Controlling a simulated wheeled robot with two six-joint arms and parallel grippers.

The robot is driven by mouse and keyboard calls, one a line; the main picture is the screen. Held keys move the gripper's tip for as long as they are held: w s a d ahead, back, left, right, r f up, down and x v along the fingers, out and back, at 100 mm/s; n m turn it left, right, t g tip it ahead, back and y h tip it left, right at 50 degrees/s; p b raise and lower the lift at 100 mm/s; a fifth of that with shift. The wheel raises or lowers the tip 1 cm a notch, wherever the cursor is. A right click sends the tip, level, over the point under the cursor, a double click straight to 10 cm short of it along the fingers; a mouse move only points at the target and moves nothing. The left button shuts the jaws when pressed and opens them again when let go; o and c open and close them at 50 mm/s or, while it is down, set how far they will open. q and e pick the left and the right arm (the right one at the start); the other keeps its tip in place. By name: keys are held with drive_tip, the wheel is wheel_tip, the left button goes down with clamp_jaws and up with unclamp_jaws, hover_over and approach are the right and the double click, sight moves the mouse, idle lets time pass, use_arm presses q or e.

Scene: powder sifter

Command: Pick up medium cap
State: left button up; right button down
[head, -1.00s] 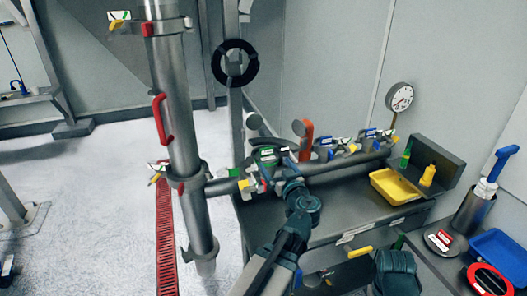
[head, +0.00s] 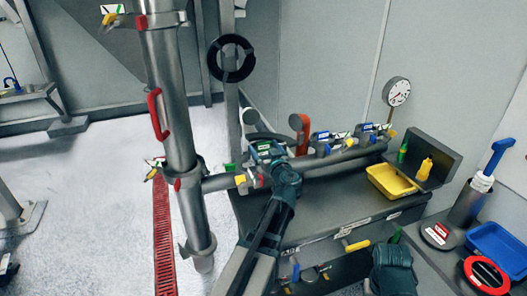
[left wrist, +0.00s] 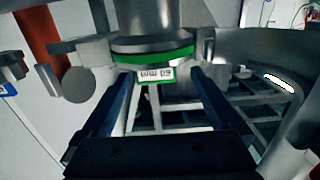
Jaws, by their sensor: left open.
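A steel round part with a green band (left wrist: 152,58) and a label reading 60 mm, upside down, fills the top middle of the left wrist view. It looks like the medium cap; its far side is out of frame. My left gripper (left wrist: 157,82) is open, with one finger on each side below the label. I see no finger closed on the part. In the head view my left gripper (head: 266,156) is at the pipe, beside a green-labelled spot, and its own wrist hides most of the part. My right arm shows at the lower right, its fingers not clear.
A tall steel pipe (head: 169,90) with a red handle stands left of my left arm. A yellow tray (head: 392,181), a gauge (head: 397,92), a blue tray (head: 497,243) and a brush (head: 497,156) are on the right. An orange-red handle (head: 300,128) rises behind the gripper.

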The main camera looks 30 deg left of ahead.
sight(263, 145)
use_arm(q)
drive_tip(key=x, duration=0.5)
drive_tip(key=shift+w+d+f, duration=0.1)
drive_tip(key=shift+w+f, duration=0.1)
drive_tip(key=shift+w, duration=0.1)
clamp_jaws()
